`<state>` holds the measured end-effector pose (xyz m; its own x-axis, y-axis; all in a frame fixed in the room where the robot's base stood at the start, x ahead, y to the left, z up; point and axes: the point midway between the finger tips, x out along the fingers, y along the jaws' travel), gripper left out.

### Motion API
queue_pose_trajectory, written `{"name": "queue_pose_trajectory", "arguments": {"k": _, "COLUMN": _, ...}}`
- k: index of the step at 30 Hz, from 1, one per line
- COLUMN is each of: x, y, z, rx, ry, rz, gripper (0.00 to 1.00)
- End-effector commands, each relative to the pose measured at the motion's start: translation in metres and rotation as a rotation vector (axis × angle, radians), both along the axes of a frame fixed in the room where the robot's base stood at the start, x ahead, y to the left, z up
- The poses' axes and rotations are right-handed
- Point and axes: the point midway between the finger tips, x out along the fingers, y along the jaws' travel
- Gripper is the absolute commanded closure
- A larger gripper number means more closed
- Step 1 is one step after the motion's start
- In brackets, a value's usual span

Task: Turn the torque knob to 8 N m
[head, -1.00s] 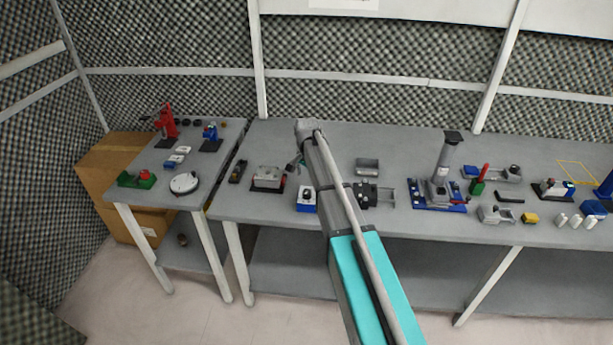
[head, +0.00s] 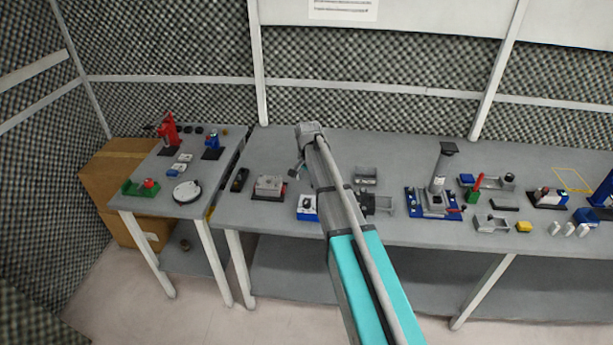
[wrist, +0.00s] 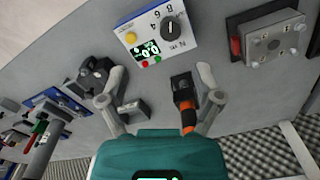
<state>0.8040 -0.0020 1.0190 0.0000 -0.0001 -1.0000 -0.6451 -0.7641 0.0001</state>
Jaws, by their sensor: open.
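The torque unit is a white-faced blue box (wrist: 150,32) at the top centre of the wrist view, seen upside down. On it are a black round knob (wrist: 173,28) with a scale and N m lettering, a small lit display (wrist: 146,50), and a yellow button (wrist: 131,38). The knob's exact setting is too small to read surely. In the head view the blue box (head: 307,208) stands on the long bench, left of my arm. My gripper (wrist: 160,74) is open and empty, its fingers apart, not touching the knob. In the head view my arm hides most of it.
A black and orange tool (wrist: 186,105) lies between my finger lines. A grey box with a red switch (wrist: 270,46) is to the right, and a dark clamp-like fixture (wrist: 97,76) to the left. A blue-based press (head: 434,203) stands further along the bench (head: 250,215).

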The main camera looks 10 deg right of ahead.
Motion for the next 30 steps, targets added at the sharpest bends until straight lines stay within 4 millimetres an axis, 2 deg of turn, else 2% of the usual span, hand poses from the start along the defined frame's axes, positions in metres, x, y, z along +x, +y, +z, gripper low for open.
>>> {"name": "queue_pose_trajectory", "arguments": {"k": 1, "x": -0.01, "y": 0.0, "z": -0.005, "rx": 0.0, "ry": 0.0, "rz": 0.015, "gripper": 0.17}}
{"name": "queue_pose_trajectory", "arguments": {"k": 30, "x": -0.138, "y": 0.0, "z": -0.049, "rx": 0.0, "ry": 0.0, "rz": 0.35, "gripper": 0.17}}
